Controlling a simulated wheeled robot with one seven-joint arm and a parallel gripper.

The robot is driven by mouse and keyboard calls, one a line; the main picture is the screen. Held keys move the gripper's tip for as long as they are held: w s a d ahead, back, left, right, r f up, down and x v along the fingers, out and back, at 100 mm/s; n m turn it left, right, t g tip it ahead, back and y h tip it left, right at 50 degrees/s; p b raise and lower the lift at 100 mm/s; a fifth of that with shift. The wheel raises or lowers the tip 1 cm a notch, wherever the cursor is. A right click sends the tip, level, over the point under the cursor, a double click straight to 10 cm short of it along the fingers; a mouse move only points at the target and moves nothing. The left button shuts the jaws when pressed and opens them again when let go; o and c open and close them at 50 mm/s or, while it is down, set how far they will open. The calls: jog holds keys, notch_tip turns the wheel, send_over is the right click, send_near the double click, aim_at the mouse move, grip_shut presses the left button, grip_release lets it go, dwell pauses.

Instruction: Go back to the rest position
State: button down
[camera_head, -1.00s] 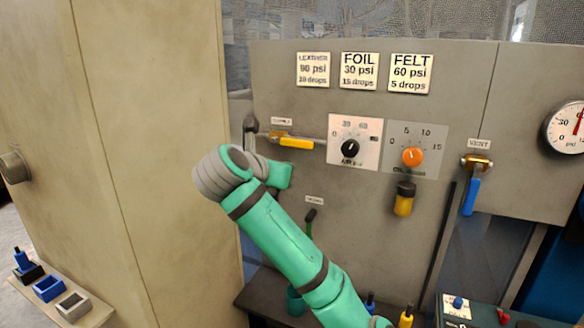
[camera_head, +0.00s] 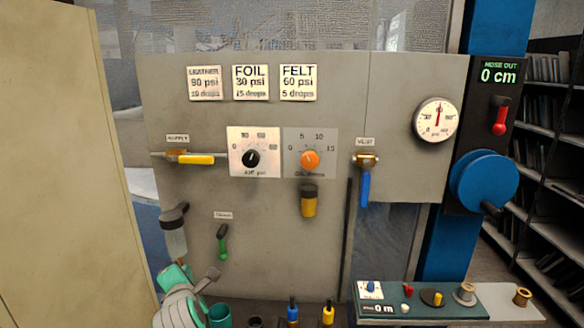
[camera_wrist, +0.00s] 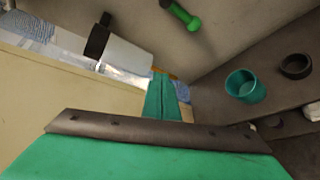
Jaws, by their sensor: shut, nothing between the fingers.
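My gripper (camera_wrist: 162,98) has its two green fingers together in the wrist view, with nothing between them. It is in free space, below the clear cylinder with a dark cap (camera_wrist: 115,48) and to the left of the teal cup (camera_wrist: 245,86). In the head view my grey and green arm is folded low at the bottom left, in front of the panel's lower edge. I cannot make out the fingertips there.
The grey panel (camera_head: 110,90) carries a yellow supply handle (camera_head: 196,160), dials, a blue vent handle (camera_head: 365,188) and a green lever (camera_head: 222,243). The blue hose reel (camera_head: 483,182) stands right.

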jog(key=s+d+f+m+t, duration=0.1)
jog(key=s+d+f+m, duration=0.35)
jog(key=s+f, duration=0.3)
jog(key=s+d+f+m+h, duration=0.1)
jog(key=s+d+f+m, duration=0.3)
jog(key=s+f+m, duration=0.4)
jog(key=s+d+f+m+t, duration=0.1)
jog(key=s+d+f+m, duration=0.4)
jog(key=f, duration=0.4)
jog(key=s+d+m+h, duration=0.1)
jog(key=s+d+m, duration=0.2)
jog(key=s, duration=0.7)
jog(key=s+d+r+m+h, duration=0.1)
jog(key=s+d+m, duration=0.2)
jog(key=s+d, duration=0.3)
jog(key=s+d+r+m+h, duration=0.1)
jog(key=s+d, duration=0.4)
jog(key=s, duration=0.9)
jog(key=shift+d+m+t+h, duration=0.3)
jog(key=shift+m+h, duration=0.2)
jog(key=shift+m, duration=0.75)
